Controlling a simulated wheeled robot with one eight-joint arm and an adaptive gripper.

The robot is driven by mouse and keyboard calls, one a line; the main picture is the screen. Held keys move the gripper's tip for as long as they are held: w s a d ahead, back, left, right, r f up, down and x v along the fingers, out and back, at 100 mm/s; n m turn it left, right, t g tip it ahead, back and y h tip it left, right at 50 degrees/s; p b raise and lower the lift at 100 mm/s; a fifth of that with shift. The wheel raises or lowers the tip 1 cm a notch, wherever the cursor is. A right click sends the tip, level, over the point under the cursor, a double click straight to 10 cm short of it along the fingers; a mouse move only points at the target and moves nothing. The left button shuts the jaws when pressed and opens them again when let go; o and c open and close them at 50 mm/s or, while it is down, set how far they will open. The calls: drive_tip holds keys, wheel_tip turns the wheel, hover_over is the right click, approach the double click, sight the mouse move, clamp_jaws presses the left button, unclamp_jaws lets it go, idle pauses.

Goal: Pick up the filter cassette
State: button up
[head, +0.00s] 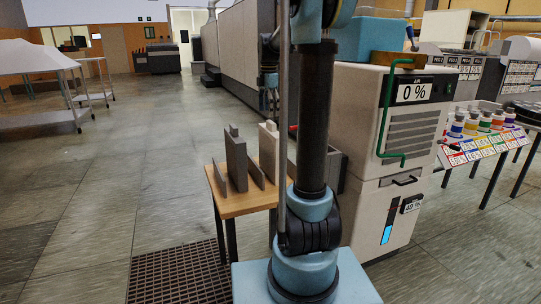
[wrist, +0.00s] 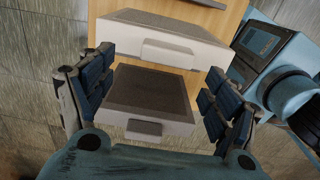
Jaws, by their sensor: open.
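Two slab-like cassettes stand on a small wooden table, each with a small tab on top. One is grey (head: 236,158) and one is paler (head: 268,150); I cannot tell which the task names. In the wrist view a cassette with a dark face and pale tabbed edge (wrist: 150,121) lies between the fingers of my gripper (wrist: 160,68). Its far parts are hidden by perspective. A second, similar cassette (wrist: 165,45) is beyond it. My gripper is open, with a finger on either side and visible gaps. In the head view my arm covers part of the table.
The wooden table (head: 232,205) stands left of a pale cabinet (head: 398,215) with a green handle. A brown floor grate (head: 175,268) lies in front. A bench with coloured bottles (head: 485,140) is at the right.

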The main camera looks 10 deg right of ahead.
sight(271, 122)
drive_tip(key=shift+s+d+f, duration=0.1)
drive_tip(key=shift+d+f, duration=0.05)
drive_tip(key=shift+f, duration=0.9)
drive_tip(key=shift+s+d+f, duration=0.1)
drive_tip(key=shift+f, duration=0.95)
drive_tip(key=shift+s+d+f, duration=0.1)
drive_tip(key=shift+d+f, duration=0.05)
drive_tip(key=shift+f, duration=0.9)
drive_tip(key=c, duration=1.8)
